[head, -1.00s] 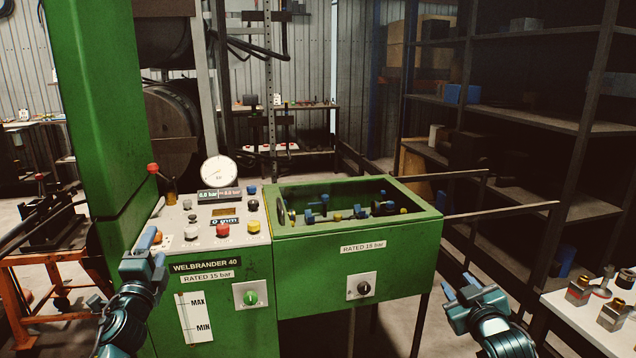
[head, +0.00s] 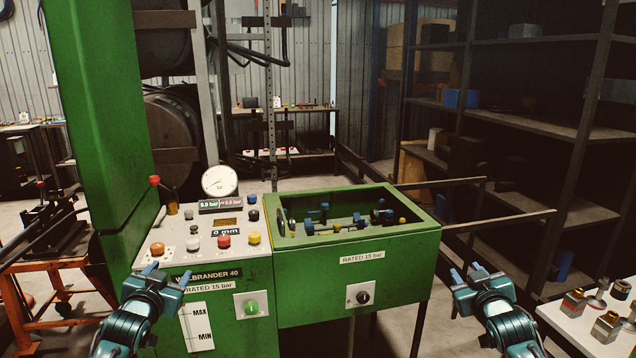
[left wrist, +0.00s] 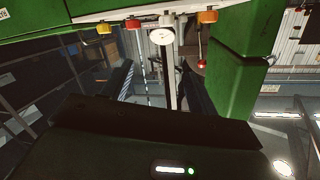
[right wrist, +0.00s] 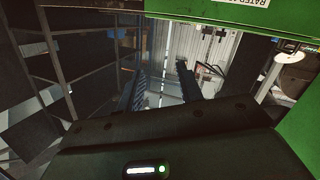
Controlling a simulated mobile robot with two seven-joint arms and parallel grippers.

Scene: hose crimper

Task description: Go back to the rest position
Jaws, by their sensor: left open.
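My left gripper (head: 166,274) is in front of the green machine's control panel (head: 215,228), at the lower left of the head view. Its fingers are apart and nothing is between them; they also show in the left wrist view (left wrist: 155,88). My right gripper (head: 467,276) is to the right of the green tank box (head: 350,262), at the lower right of the head view. Its fingers are apart and empty, also in the right wrist view (right wrist: 163,88). Neither gripper visibly holds anything.
The panel carries several knobs and a round gauge (head: 219,181). A white table (head: 570,335) with metal fittings stands at the lower right. Dark shelves (head: 530,110) fill the right side. An orange-framed bench (head: 62,270) stands at the left.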

